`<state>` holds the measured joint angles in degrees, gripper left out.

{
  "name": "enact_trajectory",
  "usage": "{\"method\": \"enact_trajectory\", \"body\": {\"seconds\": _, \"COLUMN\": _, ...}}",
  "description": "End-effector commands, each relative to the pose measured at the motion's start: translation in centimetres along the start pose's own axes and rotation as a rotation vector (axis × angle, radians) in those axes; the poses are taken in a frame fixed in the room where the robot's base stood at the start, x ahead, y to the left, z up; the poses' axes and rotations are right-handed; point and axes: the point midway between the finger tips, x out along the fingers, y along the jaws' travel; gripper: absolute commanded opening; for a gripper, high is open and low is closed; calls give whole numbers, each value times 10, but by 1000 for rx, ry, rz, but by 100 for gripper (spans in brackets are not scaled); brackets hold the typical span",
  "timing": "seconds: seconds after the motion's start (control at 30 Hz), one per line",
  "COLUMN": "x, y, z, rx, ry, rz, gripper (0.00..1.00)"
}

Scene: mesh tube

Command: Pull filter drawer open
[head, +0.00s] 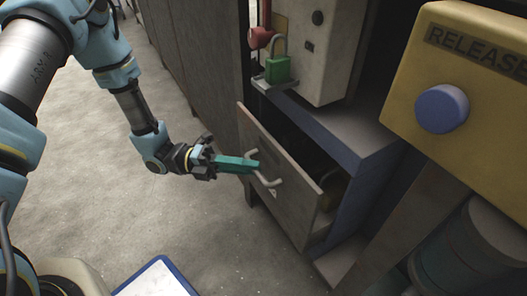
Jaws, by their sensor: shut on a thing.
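The filter drawer (285,195) is a worn grey-brown front low in the cabinet. It stands pulled out partway, with a dark gap behind its top edge. Its pale bent handle (270,182) sits on the front face. My gripper (254,166) reaches in from the left, and its long teal fingers are shut on the handle near its upper left end. The fingers hide that part of the handle. A dull yellowish round thing (332,190) shows partly inside the drawer; the rest of the inside is dark.
Above the drawer, a green padlock (278,67) hangs by a red lever (260,36) beside a pale box (324,50). A yellow RELEASE panel (470,75) with a blue button (441,108) juts out at right. Bare concrete floor (150,215) lies left of the drawer.

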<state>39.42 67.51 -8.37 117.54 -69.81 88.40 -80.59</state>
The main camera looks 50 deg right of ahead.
Motion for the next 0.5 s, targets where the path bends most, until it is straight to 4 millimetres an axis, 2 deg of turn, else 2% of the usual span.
{"method": "enact_trajectory", "body": {"seconds": 0.03, "x": -8, "y": -7, "z": -6, "rx": -3, "ry": -7, "rz": 1, "gripper": 0}}
{"method": "enact_trajectory", "body": {"seconds": 0.5, "x": -70, "y": -21, "z": -68, "rx": -2, "ry": -6, "rz": 2, "gripper": 0}}
